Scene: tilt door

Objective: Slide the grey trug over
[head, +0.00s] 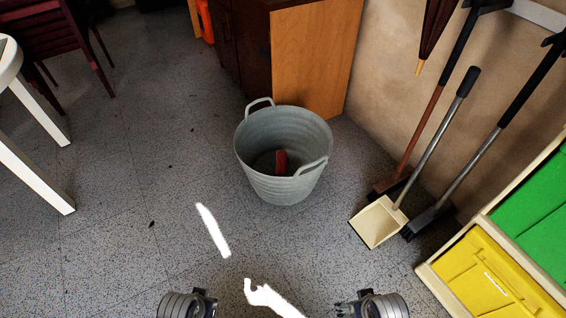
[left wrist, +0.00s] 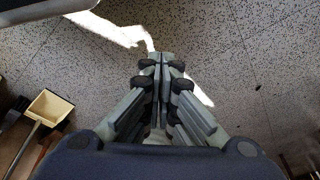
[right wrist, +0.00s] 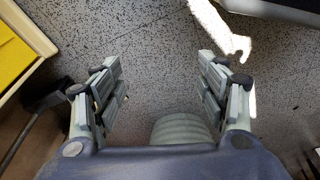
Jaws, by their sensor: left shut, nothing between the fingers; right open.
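The grey trug (head: 257,179) stands upright on the floor near the centre of the head view, with a loop handle at its back left and another at its front right. A red object (head: 281,160) lies inside it. Part of its ribbed wall shows low in the right wrist view (right wrist: 183,129). My left gripper (head: 210,304) is at the bottom of the head view, apart from the trug; the left wrist view shows its fingers (left wrist: 158,62) shut and empty. My right gripper (head: 343,308) is also apart from it; its fingers (right wrist: 158,64) are wide open and empty.
A wooden cabinet (head: 315,60) stands right behind the trug. A cream dustpan (head: 378,222) and long-handled brooms lean against the right wall. A drawer unit with a yellow front (head: 490,275) is at lower right. A white table (head: 35,115) is at left. Floor left of the trug is clear.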

